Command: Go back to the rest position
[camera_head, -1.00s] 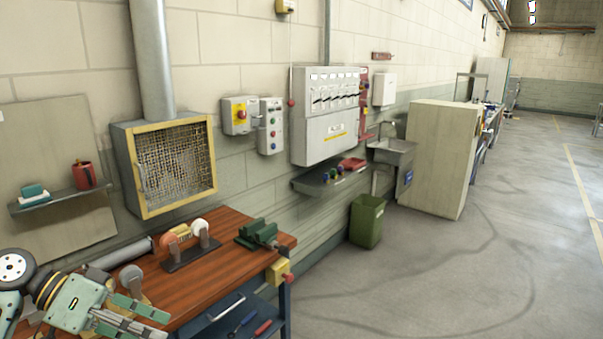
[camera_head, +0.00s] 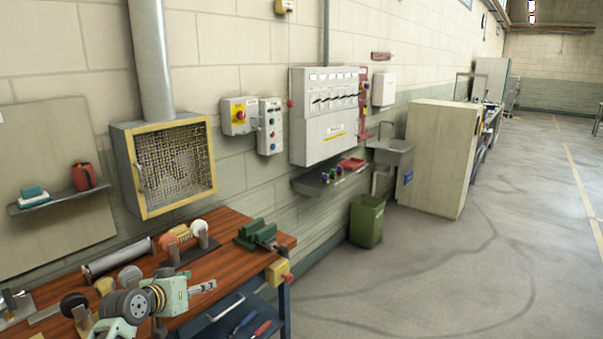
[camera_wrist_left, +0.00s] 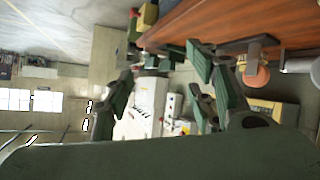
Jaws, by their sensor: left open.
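My left gripper (camera_head: 203,287) is in the lower left of the head view, over the wooden workbench (camera_head: 215,262), with its fingers pointing right. In the left wrist view its green-padded fingers (camera_wrist_left: 160,95) are spread apart, and nothing is held between them. My right gripper is not in view. No sling bag shows in either view.
A bench grinder (camera_head: 190,240) and a green vise (camera_head: 257,234) stand on the bench. A mesh-fronted box (camera_head: 175,165) hangs on the wall behind. A green bin (camera_head: 367,220) stands on the floor, which is clear to the right.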

